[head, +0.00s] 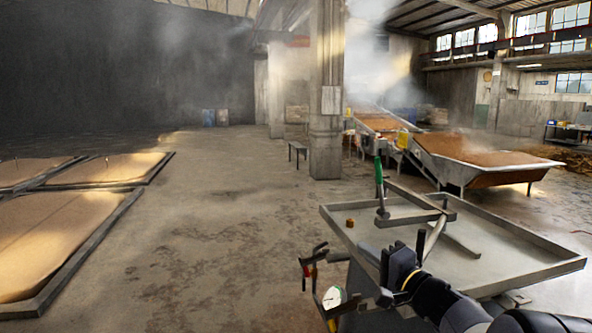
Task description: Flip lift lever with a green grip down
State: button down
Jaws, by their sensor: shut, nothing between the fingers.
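A lift lever with a green grip (379,172) stands nearly upright at the back left of a grey metal tray table (541,264). Its grey metal lower end meets a bar frame at the tray's left side. My gripper (398,262) is at the front left of the tray, nearer to me than the lever and below it in the picture. It is shut and empty, and apart from the green grip. My wrist hides part of the tray's front edge.
A brass-coloured knob (350,223) sits on the tray's left corner. A round gauge (333,297) and red-handled valve parts (308,270) stick out at its front left. A concrete pillar (326,110) stands behind. Grain beds (65,235) lie far left; the floor between is open.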

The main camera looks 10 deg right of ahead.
aim_at(382, 212)
jog(key=i+j+u, duration=0.5)
jog(key=i+u, duration=0.35)
jog(key=i+z, duration=0.8)
jog(key=z, duration=0.15)
jog(key=i+j+z, duration=0.2)
jog(key=i+z, duration=0.25)
jog(key=i+l+z, duration=0.15)
jog(key=z, duration=0.2)
jog(key=i+z, duration=0.7)
jog(key=k+l, duration=0.05)
jog(key=k, duration=0.05)
